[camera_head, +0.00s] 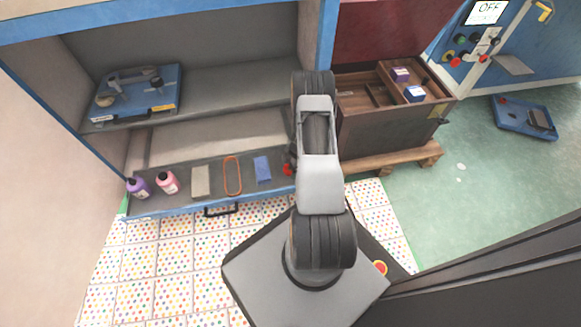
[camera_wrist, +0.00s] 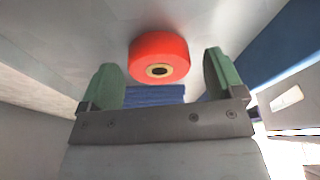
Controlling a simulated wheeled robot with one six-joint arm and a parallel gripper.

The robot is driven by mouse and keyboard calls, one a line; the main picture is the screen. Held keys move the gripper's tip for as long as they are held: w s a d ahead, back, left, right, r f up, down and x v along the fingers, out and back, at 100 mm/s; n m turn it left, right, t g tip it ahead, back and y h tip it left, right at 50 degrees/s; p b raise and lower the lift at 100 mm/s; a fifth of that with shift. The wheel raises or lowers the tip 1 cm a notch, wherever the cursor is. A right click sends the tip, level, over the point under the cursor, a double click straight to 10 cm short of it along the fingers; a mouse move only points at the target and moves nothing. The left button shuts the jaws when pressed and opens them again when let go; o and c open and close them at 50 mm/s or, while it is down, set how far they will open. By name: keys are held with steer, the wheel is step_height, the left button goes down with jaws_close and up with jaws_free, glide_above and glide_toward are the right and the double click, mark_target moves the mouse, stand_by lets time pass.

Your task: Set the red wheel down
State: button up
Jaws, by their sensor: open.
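The red wheel (camera_wrist: 160,57) is a short red cylinder with a tan hub and a dark centre hole. In the wrist view it stands on a grey surface just beyond my gripper (camera_wrist: 165,78). My gripper is open, with one green finger to each side of the wheel's near part and a visible gap at each side. In the head view a small red part of the wheel (camera_head: 287,169) shows at the right end of the pulled-out drawer, and my arm hides the rest and the gripper.
The drawer (camera_head: 215,204) also holds a purple bottle (camera_head: 138,187), a pink bottle (camera_head: 167,182), a beige block (camera_head: 200,181), an orange ring (camera_head: 232,160) and a blue block (camera_head: 262,169). A blue case (camera_head: 165,95) sits on the shelf above. A wooden chest (camera_head: 385,136) stands at right.

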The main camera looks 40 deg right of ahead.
steer(key=w+p+v, duration=0.1)
steer(key=p+v, duration=0.4)
steer(key=v, duration=0.7)
steer(key=w+a+r+m, duration=0.25)
steer(key=a+r, duration=0.35)
steer(key=r, duration=0.7)
steer(key=s+a+r+m+t+h, duration=0.1)
steer(key=s+a+r+m, duration=0.5)
steer(key=a+r, duration=0.3)
steer(key=s+a+r+m+h, duration=0.2)
steer(key=s+a+r+m, duration=0.4)
steer(key=r, duration=0.5)
steer(key=s+a, duration=0.2)
steer(key=a, duration=0.1)
steer(key=shift+r+t, duration=0.3)
steer(key=shift+t, duration=0.1)
steer(key=shift+a+m, duration=0.1)
steer(key=shift+m, duration=0.15)
